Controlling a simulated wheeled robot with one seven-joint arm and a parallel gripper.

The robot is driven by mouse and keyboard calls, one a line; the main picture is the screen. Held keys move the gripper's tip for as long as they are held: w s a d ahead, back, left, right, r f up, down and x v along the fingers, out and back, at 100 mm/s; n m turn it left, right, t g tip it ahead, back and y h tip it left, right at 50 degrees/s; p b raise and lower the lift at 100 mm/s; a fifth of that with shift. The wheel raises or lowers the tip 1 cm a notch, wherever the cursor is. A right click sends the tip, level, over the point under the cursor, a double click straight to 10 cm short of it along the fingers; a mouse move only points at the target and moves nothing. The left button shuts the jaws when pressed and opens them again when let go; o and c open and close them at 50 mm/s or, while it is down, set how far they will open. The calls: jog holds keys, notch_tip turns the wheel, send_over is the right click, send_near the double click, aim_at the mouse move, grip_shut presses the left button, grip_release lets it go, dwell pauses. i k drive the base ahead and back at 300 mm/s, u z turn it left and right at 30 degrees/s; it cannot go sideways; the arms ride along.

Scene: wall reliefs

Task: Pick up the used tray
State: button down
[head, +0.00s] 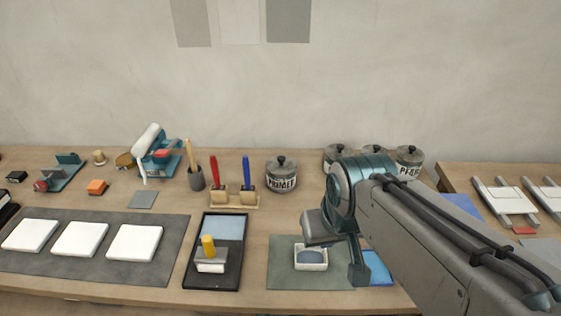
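A small white tray (311,266) with a blue-grey patch inside lies on a grey-green mat (283,276) near the table's front edge. A larger black tray (214,284) to its left holds a pale blue panel and a block tool with a yellow handle (209,250). Which of the two is the used tray I cannot tell for certain. My gripper (341,258) points down just right of the small tray, its fingers apart with nothing seen between them. The upper finger reaches over the mat behind the small tray; contact cannot be told.
A blue piece (376,268) lies right of my gripper, partly hidden by my arm. Lidded jars, one a primer jar (281,175), and a brush stand (234,199) are behind. White tiles (80,239) lie on a dark mat at left. A second table (456,177) is right.

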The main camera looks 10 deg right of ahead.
aim_at(313, 258)
jog(key=k, duration=0.5)
jog(key=u, duration=1.9)
jog(key=i, duration=0.85)
jog(key=z, duration=3.95)
